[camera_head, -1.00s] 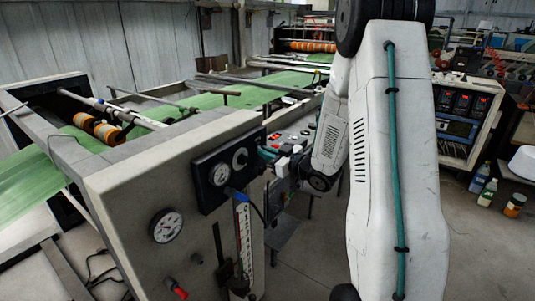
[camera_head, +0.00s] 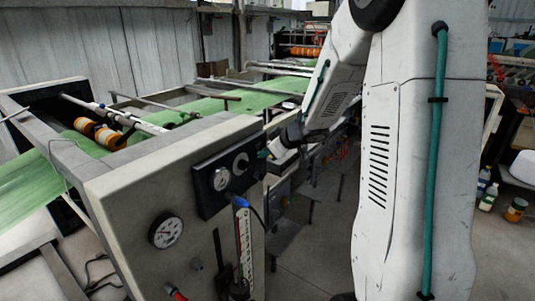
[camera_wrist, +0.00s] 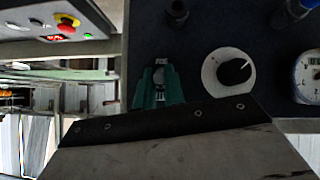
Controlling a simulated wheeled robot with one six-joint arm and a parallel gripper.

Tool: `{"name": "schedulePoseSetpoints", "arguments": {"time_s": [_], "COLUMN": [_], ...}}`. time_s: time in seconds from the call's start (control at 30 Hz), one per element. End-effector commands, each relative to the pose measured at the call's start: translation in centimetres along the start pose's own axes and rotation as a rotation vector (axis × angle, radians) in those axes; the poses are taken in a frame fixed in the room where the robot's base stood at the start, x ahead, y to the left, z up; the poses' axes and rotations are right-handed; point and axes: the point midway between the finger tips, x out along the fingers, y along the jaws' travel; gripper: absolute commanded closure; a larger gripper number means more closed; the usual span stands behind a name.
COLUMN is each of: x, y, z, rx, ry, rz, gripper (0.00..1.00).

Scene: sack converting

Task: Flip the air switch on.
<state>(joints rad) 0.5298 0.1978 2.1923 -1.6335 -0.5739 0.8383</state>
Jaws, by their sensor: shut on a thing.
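The dark control panel (camera_head: 211,188) is on the front of the beige machine cabinet. In the wrist view the panel (camera_wrist: 200,40) fills the upper middle. The air switch (camera_wrist: 160,63) is a small pale metallic piece on it, left of the white-ringed knob (camera_wrist: 228,72). My gripper (camera_wrist: 159,80) has teal fingers on both sides of this piece and is shut on it. The fingers hide much of the switch, so I cannot read its position. In the head view I cannot make out the fingers or the switch at the panel's right end.
A pressure gauge (camera_head: 166,229) is on the cabinet front, below and left of the panel. A blue fitting (camera_head: 241,201) and a white scale (camera_head: 245,240) are close below the panel. In the wrist view a red-and-yellow button (camera_wrist: 66,22) is at upper left. Bottles (camera_head: 488,196) stand at right.

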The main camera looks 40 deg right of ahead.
Motion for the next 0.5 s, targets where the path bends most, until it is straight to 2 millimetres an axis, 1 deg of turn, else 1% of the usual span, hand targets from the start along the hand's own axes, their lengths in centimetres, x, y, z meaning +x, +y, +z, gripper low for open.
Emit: {"name": "schedulePoseSetpoints", "arguments": {"time_s": [0.23, 0.5], "x": [-0.05, -0.06], "y": [0.12, 0.14], "z": [-0.32, -0.33], "rx": [-0.007, -0.006], "ry": [-0.068, -0.09], "rz": [-0.012, -0.016], "gripper": [1.0, 1.0]}}
